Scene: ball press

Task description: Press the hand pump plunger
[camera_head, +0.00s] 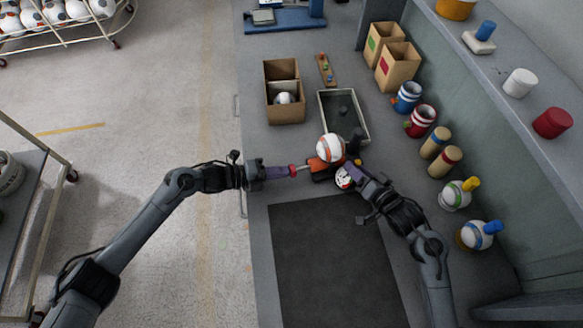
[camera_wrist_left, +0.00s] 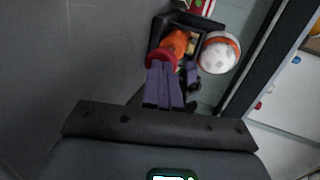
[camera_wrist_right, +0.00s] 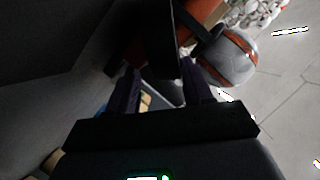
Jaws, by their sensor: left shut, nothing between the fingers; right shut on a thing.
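The hand pump (camera_head: 322,167) has an orange body and lies sideways on the bench. Its red plunger handle (camera_head: 293,169) points left, with a metal rod showing. An orange and white ball (camera_head: 331,148) sits beside the pump's far side. My left gripper (camera_head: 287,171) is shut and empty, its purple fingertips against or just behind the red handle (camera_wrist_left: 160,60). My right gripper (camera_head: 357,175) is at the pump's right end. In the right wrist view its fingers (camera_wrist_right: 163,88) straddle a dark part of the pump assembly; the exact contact is hidden. A round white-faced gauge (camera_head: 343,178) lies near it.
A dark mat (camera_head: 335,260) covers the near bench. A grey tray (camera_head: 364,129) and a cardboard box (camera_head: 270,106) with a ball stand behind the pump. Bottles and cups, including a red cup (camera_head: 421,121), line the right side.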

